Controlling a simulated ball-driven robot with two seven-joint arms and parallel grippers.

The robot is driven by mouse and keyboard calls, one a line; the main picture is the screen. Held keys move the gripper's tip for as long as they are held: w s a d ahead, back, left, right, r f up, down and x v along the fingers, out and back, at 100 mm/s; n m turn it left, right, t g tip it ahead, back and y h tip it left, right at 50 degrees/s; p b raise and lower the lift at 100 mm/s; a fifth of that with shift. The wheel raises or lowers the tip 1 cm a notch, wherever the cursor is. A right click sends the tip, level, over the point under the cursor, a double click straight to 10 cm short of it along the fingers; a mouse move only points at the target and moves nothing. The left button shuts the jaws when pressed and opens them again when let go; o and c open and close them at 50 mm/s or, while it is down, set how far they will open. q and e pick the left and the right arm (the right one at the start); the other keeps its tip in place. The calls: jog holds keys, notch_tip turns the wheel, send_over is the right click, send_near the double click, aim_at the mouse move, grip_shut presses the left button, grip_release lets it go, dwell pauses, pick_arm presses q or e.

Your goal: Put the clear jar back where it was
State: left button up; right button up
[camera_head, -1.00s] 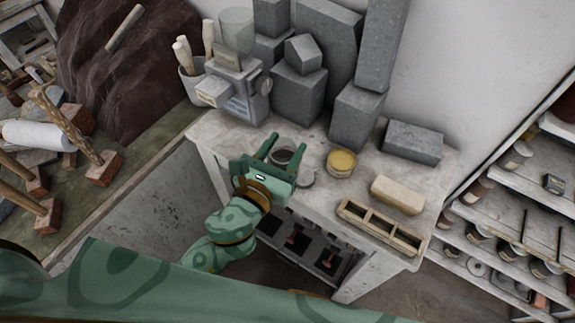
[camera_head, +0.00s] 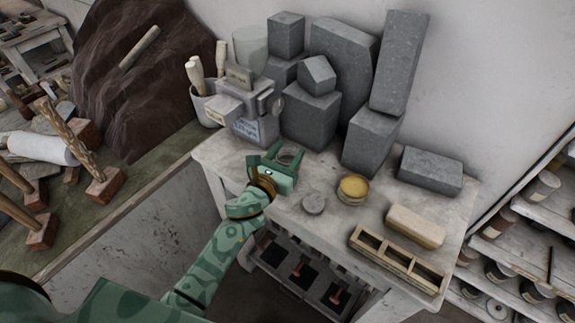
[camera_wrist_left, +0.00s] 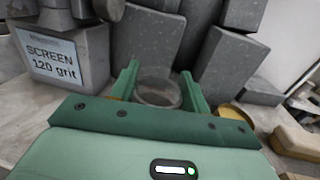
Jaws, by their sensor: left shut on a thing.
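The clear jar (camera_head: 291,157) is between the fingers of my left gripper (camera_head: 284,157), over the back left part of the pale worktable (camera_head: 330,215). In the left wrist view the jar (camera_wrist_left: 157,90) shows as a round see-through rim and wall between the two green fingers (camera_wrist_left: 160,85). My left gripper is shut on it. The jar's lower part is hidden by the gripper, so I cannot tell whether it touches the tabletop. My right gripper is not in view.
A grey box with labels (camera_head: 252,125) stands close behind and left of the jar. Grey stone blocks (camera_head: 310,118) line the back. A grey disc (camera_head: 314,201), a yellow-topped tin (camera_head: 353,188), a tan block (camera_head: 415,226) and a divided wooden tray (camera_head: 397,259) lie to the right.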

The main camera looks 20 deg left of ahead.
pick_arm(q)
jog(key=shift+d+f+b, duration=0.1)
jog(key=shift+f+b, duration=0.2)
jog(key=shift+f, duration=1.05)
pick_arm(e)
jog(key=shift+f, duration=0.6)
pick_arm(q)
jog(key=shift+s, duration=0.1)
jog(key=shift+f, duration=0.1)
jog(key=o, duration=1.2)
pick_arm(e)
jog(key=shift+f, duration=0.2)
pick_arm(q)
jog(key=shift+r, duration=0.2)
jog(key=s+a+b, duration=0.1)
jog(key=s+a, duration=0.1)
jog(key=s, duration=0.9)
jog(key=shift+s+a, duration=0.2)
jog(key=shift+s, duration=0.2)
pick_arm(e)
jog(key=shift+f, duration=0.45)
